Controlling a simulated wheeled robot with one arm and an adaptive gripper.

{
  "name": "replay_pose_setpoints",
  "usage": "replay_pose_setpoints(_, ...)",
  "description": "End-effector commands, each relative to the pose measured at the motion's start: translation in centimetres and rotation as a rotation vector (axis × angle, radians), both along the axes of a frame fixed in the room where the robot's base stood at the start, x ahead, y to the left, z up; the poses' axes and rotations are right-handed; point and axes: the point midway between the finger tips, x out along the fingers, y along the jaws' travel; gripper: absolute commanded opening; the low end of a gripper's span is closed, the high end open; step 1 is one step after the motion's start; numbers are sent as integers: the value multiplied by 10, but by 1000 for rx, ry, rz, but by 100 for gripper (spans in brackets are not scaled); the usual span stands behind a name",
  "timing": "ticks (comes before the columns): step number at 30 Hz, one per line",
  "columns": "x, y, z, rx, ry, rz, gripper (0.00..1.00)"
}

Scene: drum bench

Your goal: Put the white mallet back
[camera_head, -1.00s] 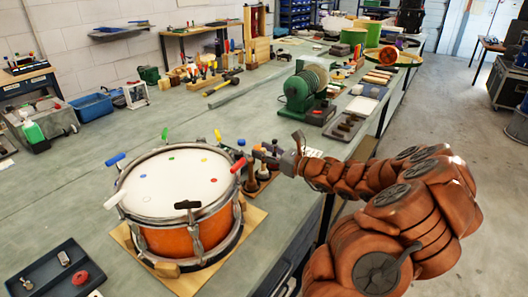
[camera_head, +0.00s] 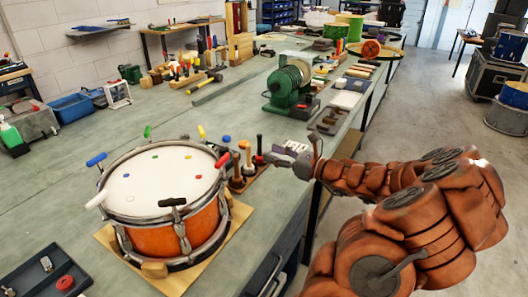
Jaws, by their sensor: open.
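My gripper (camera_head: 276,156) is open and appears empty, just right of a small rack (camera_head: 243,184) of upright mallets or handles beside the drum. The rack's pieces include a wood-toned one (camera_head: 237,163) and a black-topped one (camera_head: 259,142). I cannot make out a white mallet head among them. The only clear white handle (camera_head: 97,200) sticks out from the left rim of the orange drum (camera_head: 165,239). I cannot tell whether it is a mallet or a drum key. The fingers' gap to the rack is too small to judge.
Coloured handles, such as a blue one (camera_head: 96,160) and a red one (camera_head: 222,160), ring the drum rim. A green machine (camera_head: 288,88) stands behind my gripper. A dark tray (camera_head: 45,268) lies front left.

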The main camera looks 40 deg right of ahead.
Motion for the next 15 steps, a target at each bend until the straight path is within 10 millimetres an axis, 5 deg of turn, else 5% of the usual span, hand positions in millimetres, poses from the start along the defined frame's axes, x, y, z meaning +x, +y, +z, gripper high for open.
replay_pose_setpoints(15, -27, -9, -1, -1, 2, 0, 42)
